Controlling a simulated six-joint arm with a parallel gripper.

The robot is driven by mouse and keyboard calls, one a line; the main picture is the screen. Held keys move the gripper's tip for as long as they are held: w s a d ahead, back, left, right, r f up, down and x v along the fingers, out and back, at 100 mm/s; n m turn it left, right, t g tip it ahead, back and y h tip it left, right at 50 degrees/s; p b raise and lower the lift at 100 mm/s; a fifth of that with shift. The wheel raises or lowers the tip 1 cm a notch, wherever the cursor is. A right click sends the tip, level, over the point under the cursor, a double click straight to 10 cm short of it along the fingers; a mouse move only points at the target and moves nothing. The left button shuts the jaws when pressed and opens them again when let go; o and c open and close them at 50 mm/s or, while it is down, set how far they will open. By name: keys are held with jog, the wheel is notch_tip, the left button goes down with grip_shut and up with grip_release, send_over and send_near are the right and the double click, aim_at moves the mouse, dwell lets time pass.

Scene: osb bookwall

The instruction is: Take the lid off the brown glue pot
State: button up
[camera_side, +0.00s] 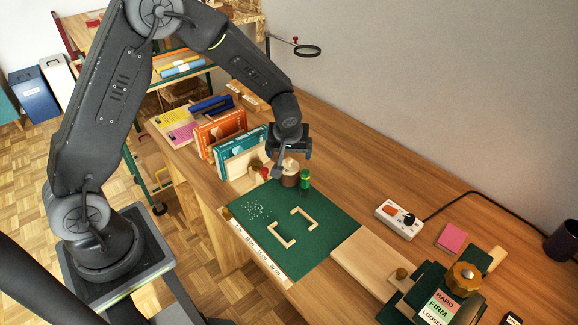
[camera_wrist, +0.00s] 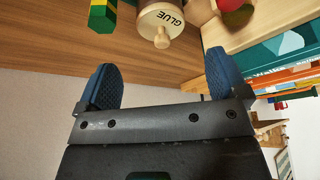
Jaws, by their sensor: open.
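The brown glue pot (camera_side: 289,181) stands upright at the back edge of a green mat. Its pale wooden lid (camera_side: 290,164) sits on top. In the wrist view the lid (camera_wrist: 178,18), marked GLUE, shows with its round knob (camera_wrist: 161,39) facing my gripper; little of the pot's body is seen there. My gripper (camera_wrist: 160,58) is open and empty, its two blue fingers apart. The knob lies beyond the fingertips, between them as seen in the picture. In the side view my gripper (camera_side: 290,153) is just above the pot, partly covering the lid.
A green-and-yellow object (camera_side: 305,182) stands close right of the pot. A red-and-wood object (camera_side: 258,169) and upright teal (camera_side: 245,150) and orange books are on its left. The green mat (camera_side: 325,225) holds wooden corner pieces (camera_side: 292,229) and white bits.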

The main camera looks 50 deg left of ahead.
aim_at(289, 161)
jog(key=x, duration=0.6)
jog(key=shift+a+f, duration=0.1)
jog(key=shift+f, duration=0.15)
jog(key=c, duration=1)
